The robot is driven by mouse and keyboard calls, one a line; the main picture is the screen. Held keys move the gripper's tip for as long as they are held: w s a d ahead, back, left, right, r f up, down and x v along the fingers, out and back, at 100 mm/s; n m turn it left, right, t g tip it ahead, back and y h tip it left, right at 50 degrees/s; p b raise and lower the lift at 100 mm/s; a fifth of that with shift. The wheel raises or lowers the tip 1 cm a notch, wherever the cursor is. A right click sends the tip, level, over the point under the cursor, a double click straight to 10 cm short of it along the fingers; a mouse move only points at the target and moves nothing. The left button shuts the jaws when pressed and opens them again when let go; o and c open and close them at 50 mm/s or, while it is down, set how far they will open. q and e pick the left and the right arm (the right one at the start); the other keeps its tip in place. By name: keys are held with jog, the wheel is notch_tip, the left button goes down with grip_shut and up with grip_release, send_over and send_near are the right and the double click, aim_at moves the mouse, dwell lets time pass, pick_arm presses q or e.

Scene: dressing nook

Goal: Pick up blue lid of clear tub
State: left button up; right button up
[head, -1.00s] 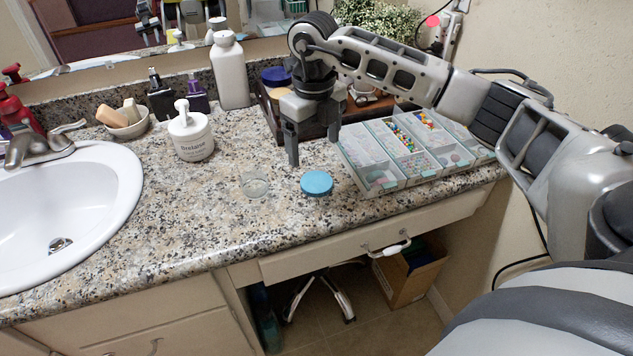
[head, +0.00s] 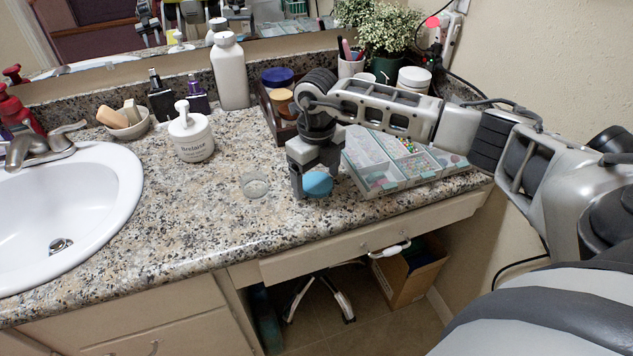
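The blue lid (head: 318,184) lies on the speckled countertop, right of the small clear tub (head: 254,185), which stands with its top open. My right gripper (head: 318,183) is lowered from above, pointing down at the lid. Its fingers are apart, one at the lid's left edge and the other by its far right side, partly hidden. The lid still appears to rest on the counter. Whether the fingers touch it cannot be made out. My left gripper is not in view.
A compartmented bead organizer (head: 405,182) stands close on the right. A dark wooden tray (head: 277,116) with jars is behind my gripper. A white pump bottle (head: 191,137) stands to the left, near the sink (head: 100,215). The counter front of the tub is clear.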

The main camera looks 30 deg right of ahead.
jog(key=c, duration=0.8)
jog(key=shift+r, duration=0.1)
